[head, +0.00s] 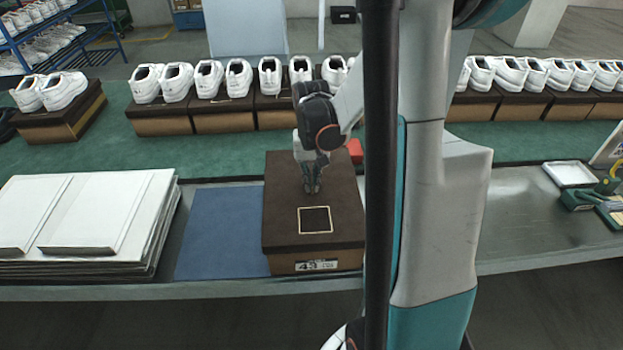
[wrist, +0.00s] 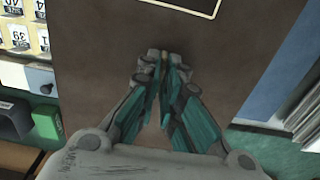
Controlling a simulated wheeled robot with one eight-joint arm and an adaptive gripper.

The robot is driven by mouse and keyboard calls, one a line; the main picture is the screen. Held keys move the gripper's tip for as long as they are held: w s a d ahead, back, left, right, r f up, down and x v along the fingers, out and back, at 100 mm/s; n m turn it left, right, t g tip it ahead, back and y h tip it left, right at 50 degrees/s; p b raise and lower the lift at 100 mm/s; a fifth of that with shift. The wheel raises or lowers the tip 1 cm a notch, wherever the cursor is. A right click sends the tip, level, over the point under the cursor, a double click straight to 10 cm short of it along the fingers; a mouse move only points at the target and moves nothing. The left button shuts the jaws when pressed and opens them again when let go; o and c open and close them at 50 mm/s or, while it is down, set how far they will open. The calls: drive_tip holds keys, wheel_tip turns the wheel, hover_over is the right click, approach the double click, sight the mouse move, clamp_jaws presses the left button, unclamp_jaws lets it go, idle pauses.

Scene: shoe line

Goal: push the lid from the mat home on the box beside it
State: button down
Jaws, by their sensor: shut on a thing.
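The dark brown lid (head: 285,215), with a pale-outlined rectangle on top, lies over the shoe box (head: 288,265). The box's brown front and its size label show below the lid's front edge. I cannot tell how far down the lid sits at the back. The blue mat (head: 222,232), bare, is directly left of the box. My gripper (head: 312,190) points down at the middle of the lid, its fingers together. In the wrist view the fingertips (wrist: 163,57) meet over the lid (wrist: 215,65), with a narrow brownish strip between them; the exact contact is hidden.
A stack of white sheets or flat boxes (head: 110,215) stands left of the mat. White shoes on brown boxes (head: 225,115) line the green belt behind. A small red thing (head: 355,150) is behind the box. A white tray (head: 570,174) and tools are at right. Bench between is clear.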

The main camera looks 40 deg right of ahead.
drive_tip(key=shift+f+b, duration=0.5)
drive_tip(key=shift+f, duration=0.2)
drive_tip(key=c, duration=1.7)
unclamp_jaws()
drive_tip(key=shift+r, duration=0.1)
wheel_tip(320, 180, up, 12)
drive_tip(key=shift+f, duration=0.1)
